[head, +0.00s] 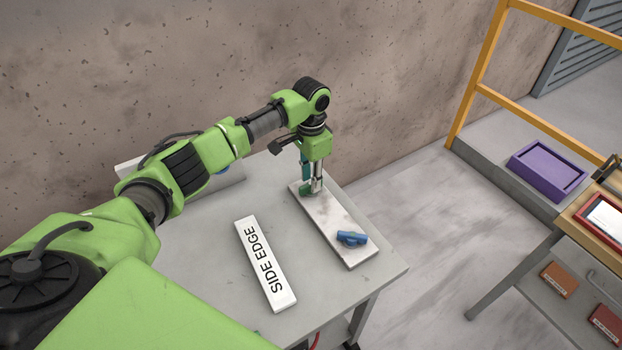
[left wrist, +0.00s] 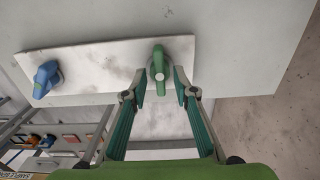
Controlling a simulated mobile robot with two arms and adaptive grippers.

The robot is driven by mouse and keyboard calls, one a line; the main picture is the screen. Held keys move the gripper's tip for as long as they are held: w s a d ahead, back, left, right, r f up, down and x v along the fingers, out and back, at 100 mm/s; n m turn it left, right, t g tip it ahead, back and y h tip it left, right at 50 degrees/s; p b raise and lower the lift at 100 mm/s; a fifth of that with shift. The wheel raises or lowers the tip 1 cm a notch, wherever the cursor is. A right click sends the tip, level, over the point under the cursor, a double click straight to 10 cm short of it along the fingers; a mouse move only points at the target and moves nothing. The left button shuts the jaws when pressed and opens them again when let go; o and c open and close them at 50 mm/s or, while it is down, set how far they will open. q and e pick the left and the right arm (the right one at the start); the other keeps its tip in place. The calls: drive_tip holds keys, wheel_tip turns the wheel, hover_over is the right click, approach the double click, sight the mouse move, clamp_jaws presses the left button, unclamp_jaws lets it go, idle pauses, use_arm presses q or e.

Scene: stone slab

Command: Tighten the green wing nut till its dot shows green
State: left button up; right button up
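The green wing nut (left wrist: 158,62) sits on a white stone slab (left wrist: 105,62) near one end. In the head view the green wing nut (head: 306,189) is at the slab's (head: 327,215) far end, partly hidden by my gripper. My left gripper (head: 311,186) points down over it. In the left wrist view the left gripper's fingertips (left wrist: 160,76) are apart, one on each side of the nut, with a gap showing on both sides. I cannot make out the dot's colour. A blue wing nut (head: 351,239) sits at the slab's near end. My right gripper is not in view.
A white "SIDE EDGE" bar (head: 265,262) lies left of the slab on the grey table (head: 205,255). A wall (head: 200,60) stands behind. A purple tray (head: 547,171), a yellow railing (head: 475,90) and a second bench (head: 572,240) are at right.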

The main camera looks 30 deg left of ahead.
use_arm(q)
drive_tip(key=shift+f, duration=0.95)
clamp_jaws()
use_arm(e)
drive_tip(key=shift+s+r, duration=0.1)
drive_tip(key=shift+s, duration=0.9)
